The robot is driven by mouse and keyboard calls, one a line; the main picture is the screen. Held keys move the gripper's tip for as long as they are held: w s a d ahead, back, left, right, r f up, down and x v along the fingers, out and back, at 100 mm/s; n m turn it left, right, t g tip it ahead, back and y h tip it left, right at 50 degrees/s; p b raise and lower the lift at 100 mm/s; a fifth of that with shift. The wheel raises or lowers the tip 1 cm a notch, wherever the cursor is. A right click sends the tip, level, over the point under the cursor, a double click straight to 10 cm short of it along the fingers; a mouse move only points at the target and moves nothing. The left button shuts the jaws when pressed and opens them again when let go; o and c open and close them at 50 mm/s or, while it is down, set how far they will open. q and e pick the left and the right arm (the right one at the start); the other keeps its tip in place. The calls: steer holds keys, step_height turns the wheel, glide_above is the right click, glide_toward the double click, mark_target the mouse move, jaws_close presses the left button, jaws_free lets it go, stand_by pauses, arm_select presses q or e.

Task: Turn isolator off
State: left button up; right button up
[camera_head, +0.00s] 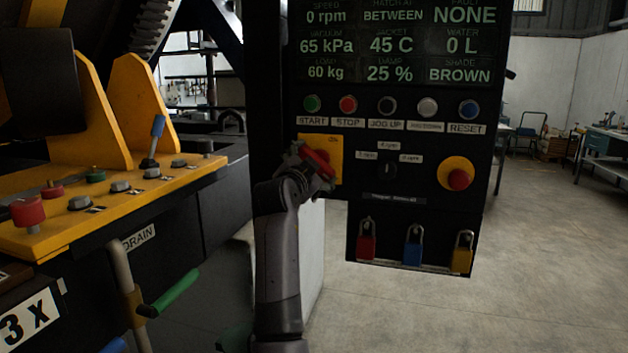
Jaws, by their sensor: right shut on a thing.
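The isolator is a red handle (318,160) on a yellow square plate (335,160), at the lower left of the black control panel (440,215). My right gripper (312,165) is at the isolator and shut on its red handle, which shows tilted between the fingers. The gripper hides part of the handle and the left side of the plate. My left gripper is not in view.
Above the isolator is a row of buttons, including the green start button (312,103). A red emergency button (458,179) sits to the right. Red (366,247), blue (412,253) and yellow (461,259) padlocks hang below. A yellow machine deck (120,205) stands left; open floor lies right.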

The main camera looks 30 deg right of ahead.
steer(key=shift+m+b, duration=0.35)
steer(key=shift+m, duration=0.05)
stand_by(0.4)
steer(key=o, duration=1.1)
